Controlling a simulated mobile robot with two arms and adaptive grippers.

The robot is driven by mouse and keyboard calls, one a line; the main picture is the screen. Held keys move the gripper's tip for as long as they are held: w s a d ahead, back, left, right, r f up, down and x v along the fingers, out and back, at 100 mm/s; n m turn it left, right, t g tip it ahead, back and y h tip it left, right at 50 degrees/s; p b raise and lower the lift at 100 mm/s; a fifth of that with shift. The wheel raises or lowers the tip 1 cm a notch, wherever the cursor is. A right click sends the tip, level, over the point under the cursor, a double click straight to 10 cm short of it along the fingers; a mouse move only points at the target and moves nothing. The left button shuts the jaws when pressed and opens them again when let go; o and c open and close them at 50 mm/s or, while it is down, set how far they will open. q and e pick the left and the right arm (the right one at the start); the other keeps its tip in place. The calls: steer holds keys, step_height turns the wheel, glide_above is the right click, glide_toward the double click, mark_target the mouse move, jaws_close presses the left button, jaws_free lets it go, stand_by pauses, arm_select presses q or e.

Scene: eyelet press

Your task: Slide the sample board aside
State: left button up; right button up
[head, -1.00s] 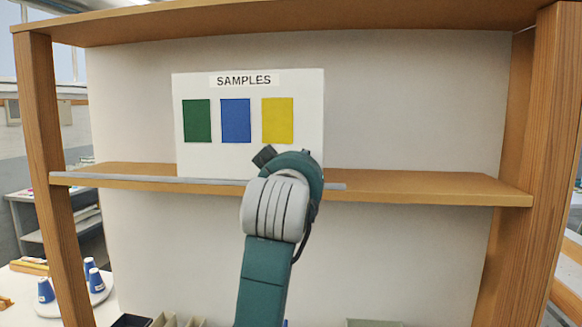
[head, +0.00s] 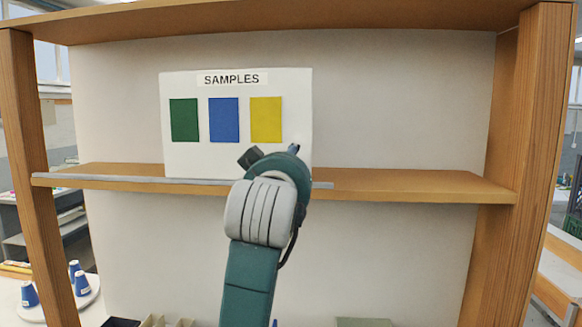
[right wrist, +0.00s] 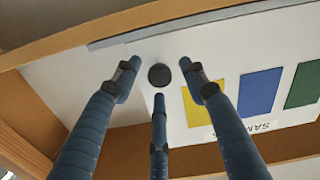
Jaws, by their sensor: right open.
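The sample board (head: 236,160) is a white panel with the heading SAMPLES and green, blue and yellow swatches. The right wrist view shows the board upside down. There the gripper's three blue fingers are open, spread around a dark round knob (right wrist: 159,75) beside the yellow swatch (right wrist: 203,104). Contact with the knob cannot be told. My left gripper is not in view.
A grey strip (head: 110,182) runs along the left and middle of the shelf's front edge. Wooden posts (head: 500,200) bound the shelf. The shelf is free on both sides of the board.

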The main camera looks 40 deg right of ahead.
steer(key=v, duration=1)
steer(key=shift+s+a, duration=0.25)
